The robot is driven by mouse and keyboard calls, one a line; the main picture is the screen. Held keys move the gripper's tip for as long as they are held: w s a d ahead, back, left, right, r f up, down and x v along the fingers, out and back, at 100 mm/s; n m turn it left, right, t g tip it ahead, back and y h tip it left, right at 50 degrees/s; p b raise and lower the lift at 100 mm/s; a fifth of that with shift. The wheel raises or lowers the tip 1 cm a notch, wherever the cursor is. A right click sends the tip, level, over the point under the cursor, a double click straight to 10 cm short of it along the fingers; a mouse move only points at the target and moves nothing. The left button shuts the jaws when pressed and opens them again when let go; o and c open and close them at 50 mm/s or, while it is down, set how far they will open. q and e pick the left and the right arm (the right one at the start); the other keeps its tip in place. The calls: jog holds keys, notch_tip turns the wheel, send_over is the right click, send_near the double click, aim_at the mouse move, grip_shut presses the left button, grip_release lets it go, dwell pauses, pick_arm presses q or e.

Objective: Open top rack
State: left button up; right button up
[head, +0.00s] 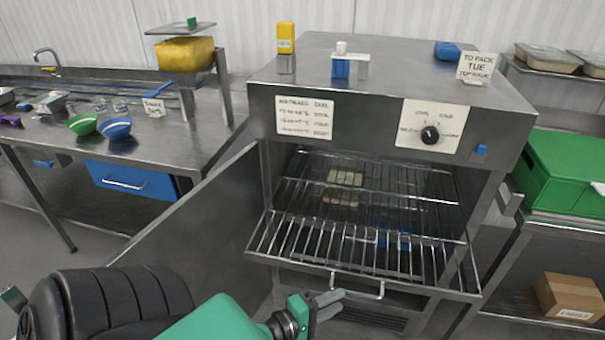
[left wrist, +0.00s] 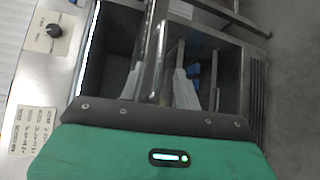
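A steel cabinet (head: 380,88) stands in the middle of the head view with its door (head: 205,225) swung open to the left. A wire rack (head: 300,238) extends forward out of its opening, with a looped handle (head: 372,296) on its front edge. My left gripper (head: 334,305) is at the left end of this handle, with its fingers apart. In the left wrist view the two pale fingers (left wrist: 160,88) also show apart, with metal bars close by; I cannot tell whether they touch the handle. My right gripper is not in view.
Pale blocks (head: 345,178) and blue items (head: 392,238) show inside the cabinet. A label reading "TO PACK TUE TOP RACK" (head: 477,67) stands on top. A bench with bowls (head: 115,128) is at left; a green crate (head: 565,170) and a carton (head: 570,298) are at right.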

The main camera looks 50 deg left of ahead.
pick_arm(q)
jog(key=b+v, duration=0.3)
jog(key=v, duration=0.5)
jog(key=shift+b, duration=0.4)
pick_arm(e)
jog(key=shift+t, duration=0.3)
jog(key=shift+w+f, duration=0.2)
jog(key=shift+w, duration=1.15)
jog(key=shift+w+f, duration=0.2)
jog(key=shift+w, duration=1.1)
